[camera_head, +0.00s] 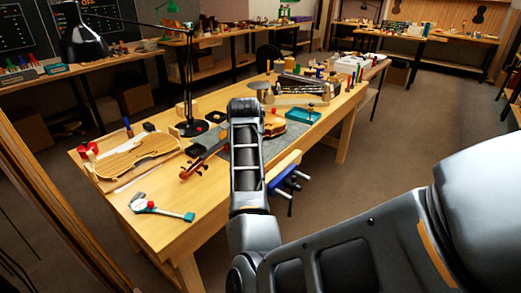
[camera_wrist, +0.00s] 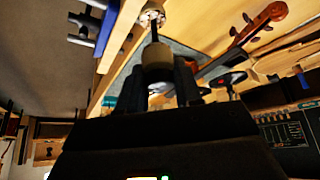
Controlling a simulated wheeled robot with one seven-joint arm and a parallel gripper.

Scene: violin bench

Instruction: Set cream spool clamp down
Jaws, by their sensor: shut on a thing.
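The cream spool clamp (camera_wrist: 157,57) is between the two fingers of my gripper (camera_wrist: 158,82) in the wrist view. The gripper is shut on its near cream end. A dark rod runs from there to a pale round end (camera_wrist: 152,15) near the top edge, over the bench top. I cannot tell whether that far end touches the bench. In the head view my arm hides the gripper and the clamp.
A violin (camera_head: 201,163) lies partly behind my arm on the bench (camera_head: 209,203). A desk lamp (camera_head: 189,128), a violin-shaped wooden piece (camera_head: 138,158) and a teal tool (camera_head: 175,212) are left. A teal tray (camera_head: 304,115) is right; a blue vise (camera_head: 286,176) juts from the edge.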

